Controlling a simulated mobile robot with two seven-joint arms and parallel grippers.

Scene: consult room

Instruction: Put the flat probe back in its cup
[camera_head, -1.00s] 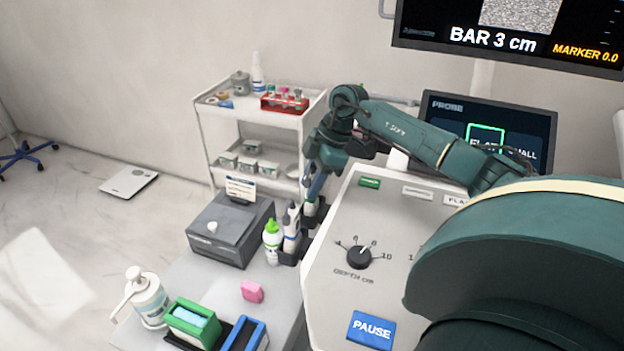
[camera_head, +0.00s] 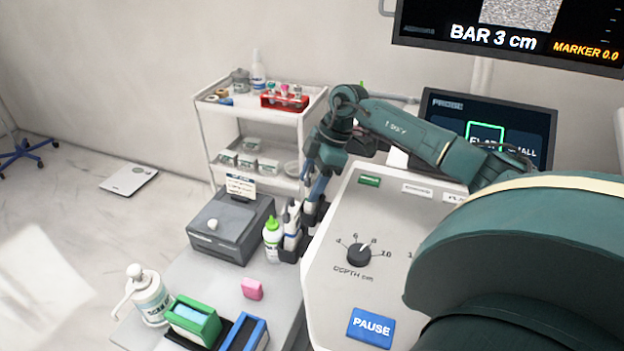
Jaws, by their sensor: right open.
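My right gripper (camera_head: 317,189) points down at the left edge of the console. Its jaws are open, around or close beside the upper part of a slim probe (camera_head: 315,206); contact cannot be told. This probe appears to stand upright in a dark cup at the console's side, mostly hidden by my gripper and the console edge. In front of it, a white probe (camera_head: 291,226) stands in another dark cup (camera_head: 289,256). The pictures do not clearly show which is the flat probe. My left gripper is not in view.
The console (camera_head: 335,295) with its depth knob (camera_head: 361,255) lies right of the cups. A green-capped bottle (camera_head: 272,240) and grey printer (camera_head: 231,228) stand left. A pink block (camera_head: 252,289), pump bottle (camera_head: 149,296) and green box (camera_head: 194,322) are nearer. A white trolley (camera_head: 206,131) stands behind.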

